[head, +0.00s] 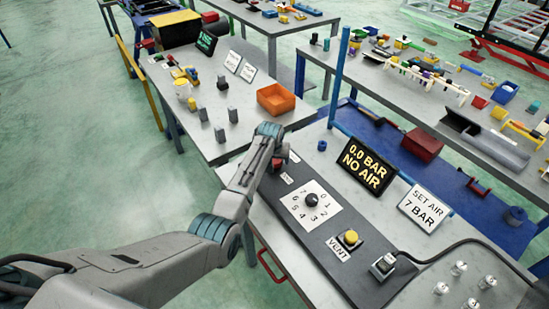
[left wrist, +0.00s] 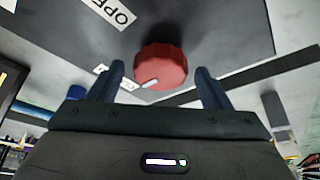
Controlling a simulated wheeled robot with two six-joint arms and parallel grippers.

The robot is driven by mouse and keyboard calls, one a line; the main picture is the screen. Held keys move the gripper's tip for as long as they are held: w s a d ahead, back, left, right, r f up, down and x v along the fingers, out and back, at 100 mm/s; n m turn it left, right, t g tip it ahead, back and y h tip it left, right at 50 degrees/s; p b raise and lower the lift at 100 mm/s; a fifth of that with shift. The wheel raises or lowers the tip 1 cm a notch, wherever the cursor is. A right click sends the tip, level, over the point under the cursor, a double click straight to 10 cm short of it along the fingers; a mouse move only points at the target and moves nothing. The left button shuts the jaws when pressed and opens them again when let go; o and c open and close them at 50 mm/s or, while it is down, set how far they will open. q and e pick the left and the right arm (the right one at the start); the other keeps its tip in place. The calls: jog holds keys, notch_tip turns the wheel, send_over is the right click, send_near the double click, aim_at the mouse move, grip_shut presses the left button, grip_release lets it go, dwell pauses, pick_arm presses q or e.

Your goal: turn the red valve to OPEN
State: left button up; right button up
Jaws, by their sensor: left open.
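The red valve (left wrist: 160,65) is a ribbed round knob on a dark panel. In the left wrist view it sits between the two fingers of my left gripper (left wrist: 160,76), which is open around it, with gaps visible on both sides. A white pointer mark on the knob faces the lower left, toward a small white label (left wrist: 103,72) partly hidden by a finger. The OPEN label (left wrist: 115,12) is at the upper left. In the head view my left gripper (head: 274,152) covers most of the valve (head: 278,163).
A black display (head: 366,166) reads 0.0 BAR NO AIR, beside a SET AIR 7 BAR sign (head: 425,207). Along the panel (head: 327,231) are a numbered dial (head: 312,200) and a yellow VENT button (head: 350,237). An orange bin (head: 276,99) stands on the table beyond.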

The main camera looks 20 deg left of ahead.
pick_arm(q)
jog(key=c, duration=1)
